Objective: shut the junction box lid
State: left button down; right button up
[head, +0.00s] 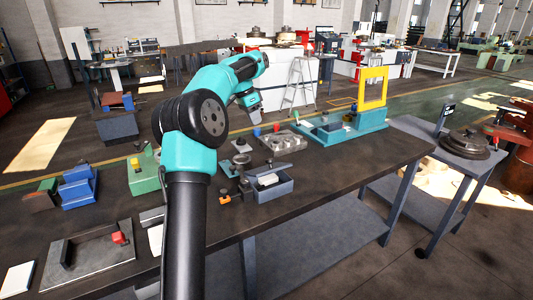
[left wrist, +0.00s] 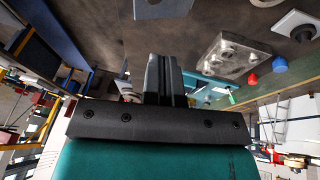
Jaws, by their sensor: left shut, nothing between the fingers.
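The junction box (head: 272,189) is a small open-topped grey-blue box on the dark workbench, with a pale block inside. Its lid seems to be the grey flat piece (head: 262,171) slanting up at the box's back edge; the lid is raised. My left gripper (head: 256,117) hangs above and behind the box in the head view, apart from it and pointing down. In the left wrist view its two fingers (left wrist: 163,80) are together with nothing between them. A grey plate-like shape at that view's top edge is cut off, and I cannot tell whether it is the box. My right gripper is not in view.
A grey cast block (head: 284,141) stands behind the box and also shows in the left wrist view (left wrist: 237,57). A teal machine with a yellow frame (head: 373,90) stands at the back right. A small orange-tipped part (head: 226,198) lies left of the box. Bench space right of the box is clear.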

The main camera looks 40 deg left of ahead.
pick_arm(q)
jog(key=shift+f, duration=0.15)
jog(key=shift+s+d+x, duration=0.2)
jog(key=shift+x, duration=2.05)
jog(key=shift+s+d+x, duration=0.2)
jog(key=shift+s+x, duration=0.05)
jog(key=shift+x, duration=2.05)
jog(key=shift+s+d+x, duration=0.15)
jog(key=shift+s+x, duration=0.05)
jog(key=shift+x, duration=2.05)
